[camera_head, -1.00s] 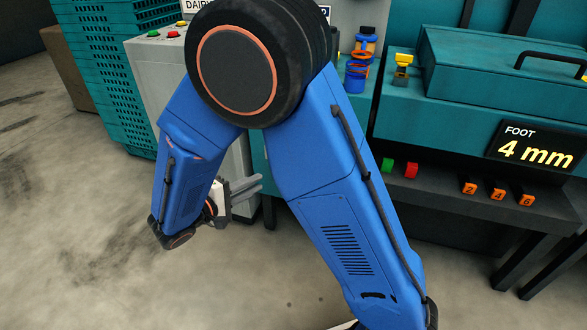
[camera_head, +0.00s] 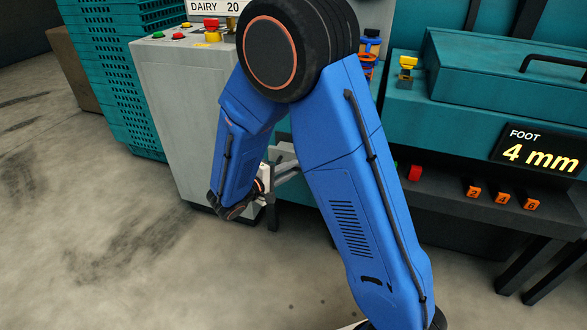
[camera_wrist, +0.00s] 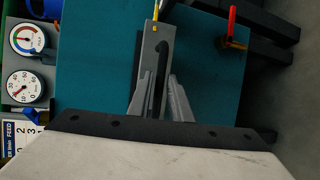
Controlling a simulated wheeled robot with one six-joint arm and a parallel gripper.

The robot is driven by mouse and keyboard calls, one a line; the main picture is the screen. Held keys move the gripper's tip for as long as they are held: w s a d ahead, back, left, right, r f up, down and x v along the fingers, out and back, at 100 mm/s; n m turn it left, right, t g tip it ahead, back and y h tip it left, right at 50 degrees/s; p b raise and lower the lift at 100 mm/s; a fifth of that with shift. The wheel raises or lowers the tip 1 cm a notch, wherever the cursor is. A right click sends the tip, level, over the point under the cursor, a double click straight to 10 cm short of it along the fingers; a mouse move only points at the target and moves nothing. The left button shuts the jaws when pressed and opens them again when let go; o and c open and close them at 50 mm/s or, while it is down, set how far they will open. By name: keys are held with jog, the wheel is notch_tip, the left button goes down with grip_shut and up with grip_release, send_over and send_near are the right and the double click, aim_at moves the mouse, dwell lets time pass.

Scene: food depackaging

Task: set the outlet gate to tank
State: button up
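In the wrist view a grey slotted plate (camera_wrist: 151,42) stands against a teal panel (camera_wrist: 100,55), with a thin yellow piece (camera_wrist: 156,12) at its top. A red handle (camera_wrist: 231,24) with a yellow foot is to its right. I cannot tell which of these is the outlet gate, and I can read no tank label. My gripper (camera_wrist: 164,92) has its two fingers apart, with the lower plate between or behind them; contact is unclear. In the head view my gripper (camera_head: 284,164) is low beside the machines, partly behind my arm.
Two dials (camera_wrist: 27,38) are at the left of the wrist view. In the head view a grey cabinet (camera_head: 175,95) and teal crates (camera_head: 115,75) stand left. A teal machine (camera_head: 450,110) with a dark ledge stands right. Open floor (camera_head: 110,260) lies at the front left.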

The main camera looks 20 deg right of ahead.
jog(key=shift+x, duration=0.85)
grip_shut()
jog(key=w+d, duration=0.4)
jog(key=w, duration=0.2)
jog(key=shift+d, duration=0.15)
grip_release()
jog(key=v, duration=1.7)
